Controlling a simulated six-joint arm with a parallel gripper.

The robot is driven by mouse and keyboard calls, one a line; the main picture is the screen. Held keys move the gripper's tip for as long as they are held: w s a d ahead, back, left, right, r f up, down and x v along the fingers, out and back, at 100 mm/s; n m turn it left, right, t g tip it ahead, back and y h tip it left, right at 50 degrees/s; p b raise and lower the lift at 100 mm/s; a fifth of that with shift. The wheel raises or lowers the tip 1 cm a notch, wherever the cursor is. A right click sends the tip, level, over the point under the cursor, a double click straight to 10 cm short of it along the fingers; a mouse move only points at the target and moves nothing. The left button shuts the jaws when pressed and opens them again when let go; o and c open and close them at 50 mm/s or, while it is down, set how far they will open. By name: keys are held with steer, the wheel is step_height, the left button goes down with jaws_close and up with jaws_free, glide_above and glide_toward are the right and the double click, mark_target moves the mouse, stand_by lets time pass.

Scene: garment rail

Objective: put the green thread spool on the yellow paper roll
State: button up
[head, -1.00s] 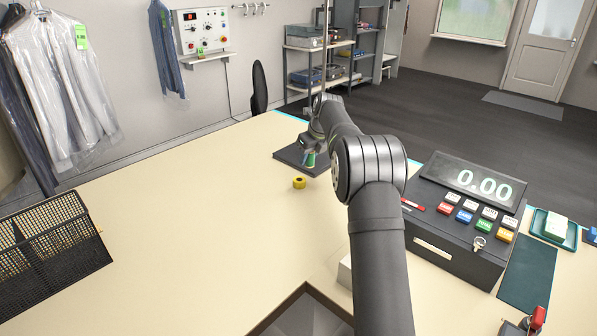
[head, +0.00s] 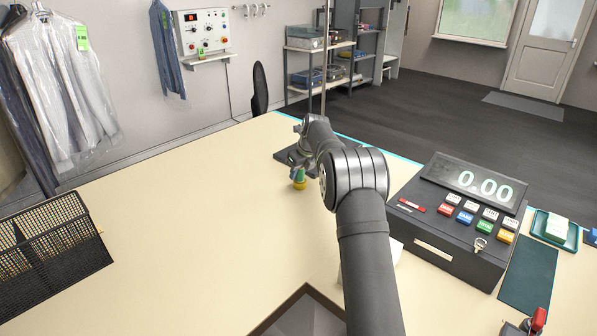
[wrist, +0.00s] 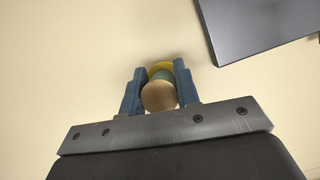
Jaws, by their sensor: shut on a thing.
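The green thread spool (head: 299,174) is in my gripper (head: 299,167), directly above the yellow paper roll (head: 300,185) in the head view. In the wrist view the spool's round tan end (wrist: 158,97) sits between the two blue fingers of my gripper (wrist: 158,88), which are shut on it. A yellow edge of the paper roll (wrist: 160,66) shows just past the spool. The roll lies on the cream counter (head: 200,210). I cannot tell whether the spool touches the roll.
A black wire basket (head: 50,245) stands at the left, and a cash register (head: 455,225) at the right. The counter left of the roll is clear.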

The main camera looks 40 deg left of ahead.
steer(key=o, duration=1)
steer(key=shift+c, duration=0.2)
steer(key=v, duration=1.2)
steer(key=shift+a+r, duration=0.1)
steer(key=shift+r, duration=0.05)
steer(key=x, duration=1.2)
steer(key=shift+r, duration=1.7)
